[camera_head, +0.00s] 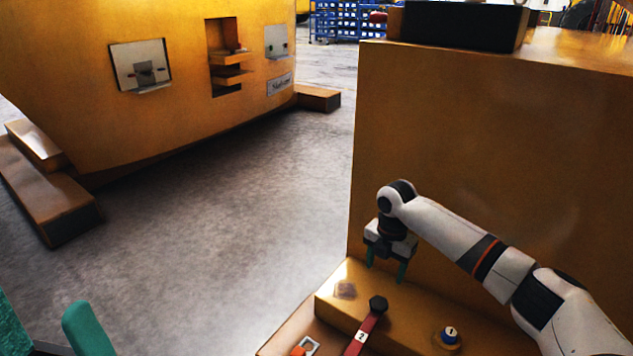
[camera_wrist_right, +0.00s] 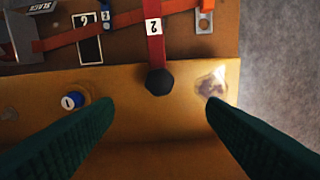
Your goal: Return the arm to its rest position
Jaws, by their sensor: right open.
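My right arm (camera_head: 470,245) reaches in from the lower right in the head view. My right gripper (camera_head: 387,272) points down, open, with its two green fingers apart and nothing between them. It is above the yellow ledge, close to the tall yellow casting wall (camera_head: 470,130). In the right wrist view the fingers (camera_wrist_right: 160,112) spread on either side of a black hexagonal bolt head (camera_wrist_right: 159,82), which lies beyond the tips. Teal finger-like parts, seemingly of my left gripper (camera_head: 50,325), show cut off at the lower left.
A red strap marked 2 (camera_head: 362,335) runs from the bolt head. A blue-topped knob marked 1 (camera_head: 449,334) stands on the ledge (camera_head: 410,322). Another yellow casting (camera_head: 200,120) with panels stands across the grey floor. Open floor (camera_head: 220,230) lies between. Blue bin racks (camera_head: 345,22) stand behind.

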